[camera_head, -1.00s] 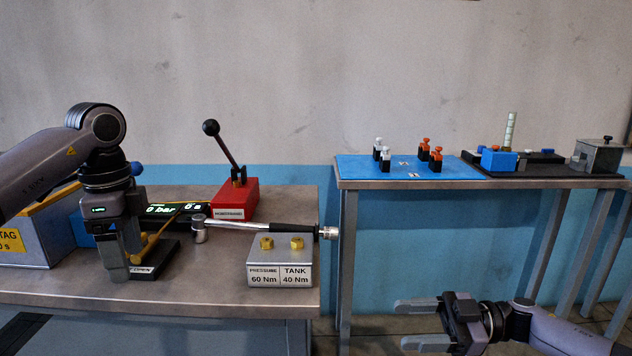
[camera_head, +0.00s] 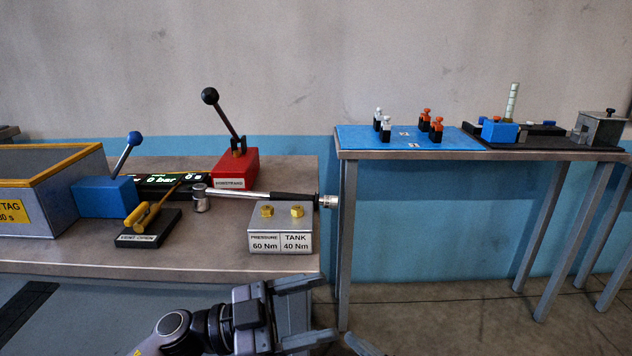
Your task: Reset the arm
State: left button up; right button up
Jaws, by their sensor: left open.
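My left gripper (camera_head: 318,308) is low in the head view, in front of the left table's front edge. Its two fingers are spread apart and point right, with nothing between them. It is clear of the yellow-handled vent valve (camera_head: 146,217) on its black base, which stands behind it on the table. Of my right gripper, only what looks like a fingertip (camera_head: 362,344) shows at the bottom edge; the rest is out of frame.
The left table (camera_head: 210,258) holds a grey bin (camera_head: 70,192), a blue box with a lever (camera_head: 103,197), a red lever box (camera_head: 236,170), a torque wrench (camera_head: 245,193) and a bolt block (camera_head: 280,238). The right table (camera_head: 375,155) bears several small parts. Floor between is clear.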

pick_arm(q)
jog(key=a+f+n+t+y, duration=1)
jog(key=f+n+t+y, duration=0.1)
jog(key=n+t, duration=0.45)
jog(key=s+a+f+n+g+y, duration=0.2)
jog(key=s+a+f+g+y, duration=0.15)
jog(key=s+f, duration=0.45)
jog(key=s+a+f+n+g+y, duration=0.25)
jog(key=s+a+f+g, duration=0.2)
jog(key=s+f, duration=0.3)
pick_arm(e)
jog(key=s+d+f+m+g+h, duration=0.3)
jog(key=s+d+f+m+h, duration=0.5)
jog(key=s+d+f+h, duration=0.7)
pick_arm(q)
notch_tip(320, 180, up, 11)
jog(key=a+m+y+p, duration=0.1)
jog(key=p, duration=1.3)
jog(key=shift+a, duration=0.3)
pick_arm(e)
notch_tip(320, 180, up, 14)
jog(key=s+y, duration=0.2)
